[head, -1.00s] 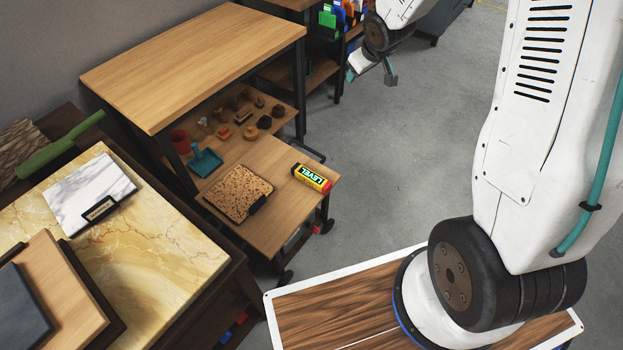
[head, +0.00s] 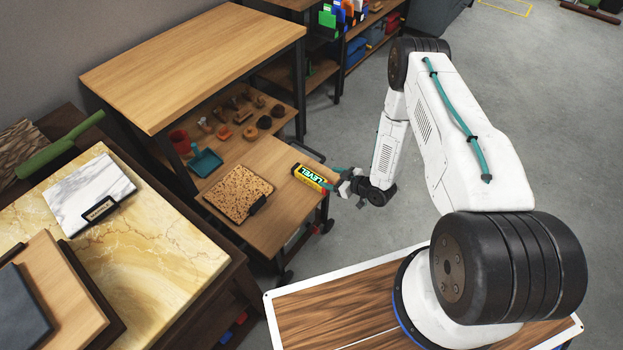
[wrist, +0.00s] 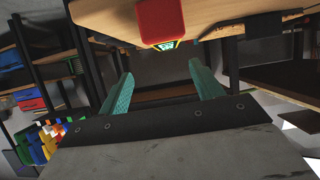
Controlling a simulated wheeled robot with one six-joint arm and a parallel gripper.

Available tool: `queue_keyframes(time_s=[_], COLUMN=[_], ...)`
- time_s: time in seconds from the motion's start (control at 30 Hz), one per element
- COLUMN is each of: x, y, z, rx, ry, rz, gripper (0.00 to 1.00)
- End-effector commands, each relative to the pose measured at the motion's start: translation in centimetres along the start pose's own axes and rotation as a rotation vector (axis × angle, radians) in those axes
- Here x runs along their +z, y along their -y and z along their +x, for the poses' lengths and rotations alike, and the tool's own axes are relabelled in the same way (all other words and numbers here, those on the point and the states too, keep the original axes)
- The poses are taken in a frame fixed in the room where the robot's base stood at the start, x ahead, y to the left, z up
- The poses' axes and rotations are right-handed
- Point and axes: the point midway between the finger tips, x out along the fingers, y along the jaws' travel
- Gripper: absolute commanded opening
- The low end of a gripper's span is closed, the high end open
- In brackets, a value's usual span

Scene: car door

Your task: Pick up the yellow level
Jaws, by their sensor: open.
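The yellow level (head: 309,176), with black "LEVEL" lettering and a red end, lies near the right edge of the lower wooden shelf (head: 272,228). My gripper (head: 338,178) is at that shelf's right edge, beside the level's red end, with its teal fingers apart and empty. In the wrist view the two teal fingers (wrist: 161,88) are spread with nothing between them. The red end of the level (wrist: 161,22) shows above and ahead of the fingertips, at the shelf edge (wrist: 215,12). Whether a finger touches the level is not clear in the head view.
A cork board (head: 238,193) lies left of the level. A teal dustpan (head: 205,162), a red cup (head: 180,142) and several small items sit farther back, under the upper tabletop (head: 190,60). A marble-topped bench (head: 150,250) is at left. Open floor (head: 330,120) lies beyond the shelf.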

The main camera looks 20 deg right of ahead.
Motion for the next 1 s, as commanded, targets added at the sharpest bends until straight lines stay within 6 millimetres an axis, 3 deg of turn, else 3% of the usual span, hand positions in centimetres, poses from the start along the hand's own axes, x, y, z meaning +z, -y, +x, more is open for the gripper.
queue_keyframes(time_s=[0.17,0.7,0.97,1.0], x=[1.1,0.8,0.8,0.8], y=[1.1,1.3,1.2,1.2], z=[0.5,7.3,7.6,7.6], rx=[-0.012,-0.012,-0.010,-0.010], ry=[-0.030,-0.029,-0.029,-0.029], rz=[0.013,0.012,0.014,0.014], gripper=[0.65,0.65,0.65,0.60])
